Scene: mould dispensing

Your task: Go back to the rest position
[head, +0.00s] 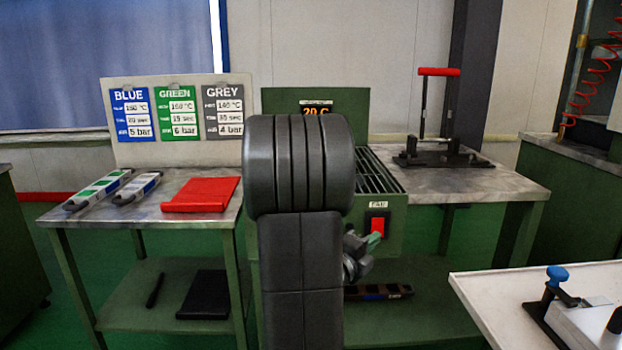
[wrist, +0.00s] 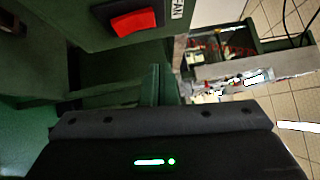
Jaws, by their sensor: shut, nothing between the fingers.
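My arm rises in the middle of the head view and hides part of the green machine (head: 392,222) behind it. My gripper (head: 362,254) shows only in part, at the right of the arm, just below the red fan switch (head: 378,226). It is shut and empty; its fingertips are small and partly hidden. The red switch also shows at the top of the wrist view (wrist: 134,21), apart from the dark wrist part with a green light at the bottom.
A black press with a red handle (head: 440,72) stands on the right table (head: 505,184). A white table (head: 490,285) with a blue-knobbed clamp (head: 557,276) is at the lower right.

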